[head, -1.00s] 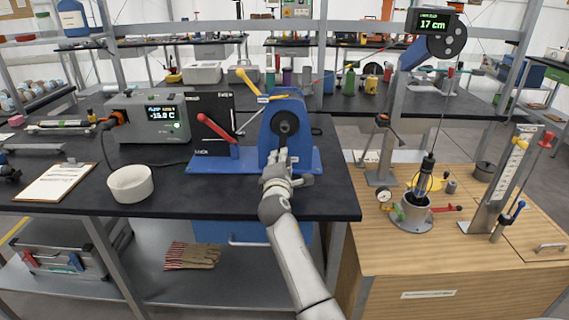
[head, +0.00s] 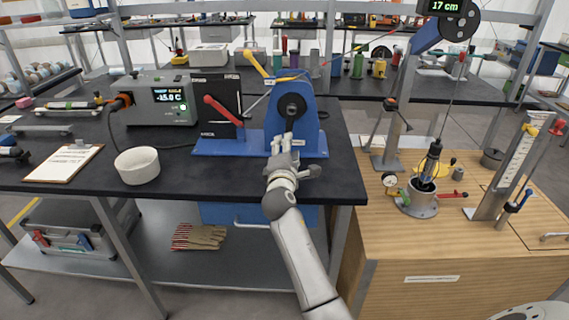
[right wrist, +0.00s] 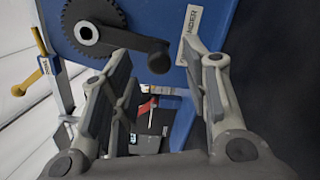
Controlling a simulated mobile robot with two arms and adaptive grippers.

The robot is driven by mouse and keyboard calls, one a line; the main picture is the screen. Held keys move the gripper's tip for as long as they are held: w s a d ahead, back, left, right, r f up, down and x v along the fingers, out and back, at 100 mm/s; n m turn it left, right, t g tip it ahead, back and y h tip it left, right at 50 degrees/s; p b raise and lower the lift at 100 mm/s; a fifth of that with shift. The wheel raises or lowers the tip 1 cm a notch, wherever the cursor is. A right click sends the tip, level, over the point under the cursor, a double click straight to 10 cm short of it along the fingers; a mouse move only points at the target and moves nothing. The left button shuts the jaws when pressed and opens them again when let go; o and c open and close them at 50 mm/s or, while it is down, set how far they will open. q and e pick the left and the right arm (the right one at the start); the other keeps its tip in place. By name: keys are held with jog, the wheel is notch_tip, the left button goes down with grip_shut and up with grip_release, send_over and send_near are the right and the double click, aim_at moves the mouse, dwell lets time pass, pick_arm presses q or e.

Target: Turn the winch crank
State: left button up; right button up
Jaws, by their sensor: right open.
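A blue machine (head: 277,118) stands on the dark bench. It has a dark toothed wheel (head: 292,106), which shows large in the right wrist view (right wrist: 88,32). A black crank arm with a rounded knob (right wrist: 158,61) reaches right from its hub. My right gripper (head: 287,147) is in front of and below the wheel. In the right wrist view my open fingers (right wrist: 160,75) stand either side of the knob's line of sight, with nothing held; contact cannot be told. A reel (head: 452,28) with a 17 cm display sits high on the right. My left gripper is not in view.
Left of the machine are a red lever (head: 222,110) on a black panel, a grey control box (head: 160,102) and a white bowl (head: 137,166). A yellow-knobbed lever (head: 257,64) rises behind. A wooden bench (head: 400,240) with instruments stands right.

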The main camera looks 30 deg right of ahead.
jog(key=v, duration=0.8)
jog(key=shift+s+a, duration=0.1)
jog(key=shift+s, duration=0.15)
dwell(0.7)
